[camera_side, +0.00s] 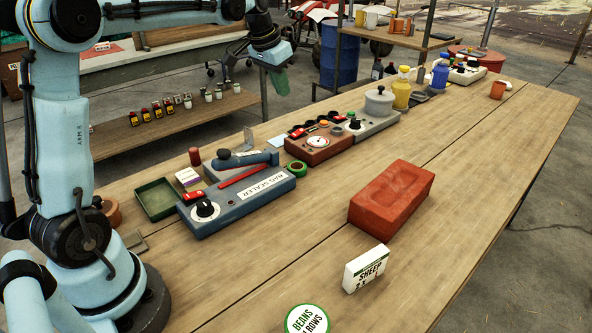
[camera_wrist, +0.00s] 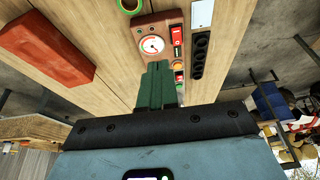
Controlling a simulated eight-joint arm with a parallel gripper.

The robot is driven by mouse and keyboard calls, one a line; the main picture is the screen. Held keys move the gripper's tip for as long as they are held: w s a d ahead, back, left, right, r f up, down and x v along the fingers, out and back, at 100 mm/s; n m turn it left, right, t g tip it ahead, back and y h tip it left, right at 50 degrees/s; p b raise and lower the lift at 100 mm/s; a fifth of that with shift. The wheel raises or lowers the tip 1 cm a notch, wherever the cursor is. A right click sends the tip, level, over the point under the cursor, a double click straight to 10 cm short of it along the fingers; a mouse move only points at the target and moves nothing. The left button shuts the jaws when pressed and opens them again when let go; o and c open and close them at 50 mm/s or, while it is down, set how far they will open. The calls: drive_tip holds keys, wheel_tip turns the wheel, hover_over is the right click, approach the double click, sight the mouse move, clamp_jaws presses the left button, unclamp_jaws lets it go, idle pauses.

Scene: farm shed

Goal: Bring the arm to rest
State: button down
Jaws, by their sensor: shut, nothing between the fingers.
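My gripper (camera_side: 278,82) hangs above the far side of the bench (camera_side: 290,250), at the end of my raised pale-blue arm. Its green fingers are shut with nothing between them. In the wrist view the shut fingers (camera_wrist: 157,84) show in front of the brown gauge box, well clear of it. In the side view the gripper is apart from everything on the bench.
A blue bag sealer (camera_side: 240,204), a brown gauge box (camera_side: 318,148) and a grey unit with a pot (camera_side: 379,102) line the far edge. A red brick (camera_side: 392,195) and a sheep box (camera_side: 367,268) stand nearer. The bench's right side is largely clear.

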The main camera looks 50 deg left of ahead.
drive_tip(key=s+d+f+t, duration=0.1)
drive_tip(key=s+d+f, duration=0.2)
drive_tip(key=s+d, duration=0.5)
drive_tip(key=s+d+f+t, duration=0.2)
drive_tip(key=s+d+f, duration=0.1)
drive_tip(key=s+d, duration=0.4)
drive_tip(key=s, duration=0.3)
drive_tip(key=shift+s+d+f, duration=0.2)
drive_tip(key=shift+s+d, duration=0.15)
drive_tip(key=shift+s, duration=0.05)
idle(0.4)
